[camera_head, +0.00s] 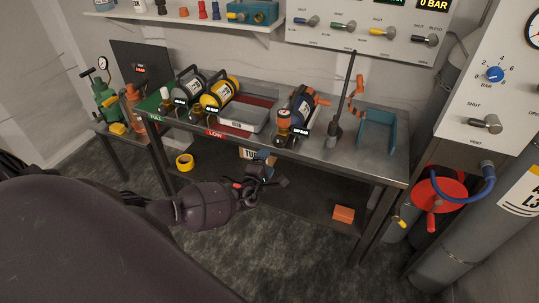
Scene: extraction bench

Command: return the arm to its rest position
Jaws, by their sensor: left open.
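My left arm (190,207) comes in from the left as a dark, rounded link. My left gripper (268,180) is in front of the bench, below the height of its top. Its jaws are open and I see nothing held in them. It is apart from the cylinders on the bench. My right gripper is not in view.
The metal bench (340,158) carries a black cylinder (190,86), a yellow cylinder (219,92), a grey tray (243,117) and a blue cylinder (302,106). A blue holder (377,131) stands right. Yellow tape (185,162) and an orange block (344,214) lie lower.

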